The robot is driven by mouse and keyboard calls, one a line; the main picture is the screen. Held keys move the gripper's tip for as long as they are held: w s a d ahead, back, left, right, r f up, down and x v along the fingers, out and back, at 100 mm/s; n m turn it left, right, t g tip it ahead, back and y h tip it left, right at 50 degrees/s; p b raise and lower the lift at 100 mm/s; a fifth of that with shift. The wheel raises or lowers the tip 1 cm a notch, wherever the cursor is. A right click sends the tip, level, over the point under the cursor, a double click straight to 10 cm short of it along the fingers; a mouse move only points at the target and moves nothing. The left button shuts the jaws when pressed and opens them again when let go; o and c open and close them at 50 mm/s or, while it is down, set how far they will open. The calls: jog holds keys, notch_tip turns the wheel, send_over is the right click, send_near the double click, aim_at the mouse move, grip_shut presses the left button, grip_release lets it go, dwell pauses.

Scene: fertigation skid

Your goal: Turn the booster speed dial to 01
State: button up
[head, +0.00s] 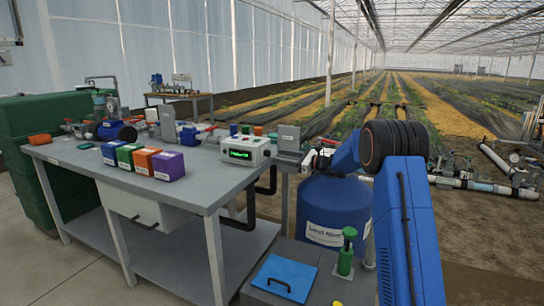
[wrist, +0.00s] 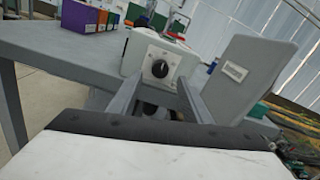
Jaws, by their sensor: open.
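A black round dial (wrist: 160,68) with a pale pointer mark sits on the face of a light grey control box (wrist: 143,50) in the wrist view. My gripper (wrist: 161,80) is open, its two fingers reaching toward that face with the dial between their tips in the picture. I cannot tell how much gap is left to the dial, and nothing is held. In the head view a light box (head: 258,160) with a lit green display (head: 240,154) stands at the bench's right end. The digits and the dial's scale are too small to read.
A grey upright plate (wrist: 250,75) stands close to the right of the gripper. The grey bench (head: 95,165) carries several coloured boxes (head: 168,166).

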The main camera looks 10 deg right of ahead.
aim_at(270, 154)
jog(key=shift+x, duration=2.6)
jog(key=c, duration=1.1)
jog(key=shift+n, duration=0.4)
jog(key=n, duration=1.1)
jog(key=shift+w+f, duration=0.1)
jog(key=shift+o, duration=0.2)
jog(key=shift+n, duration=0.4)
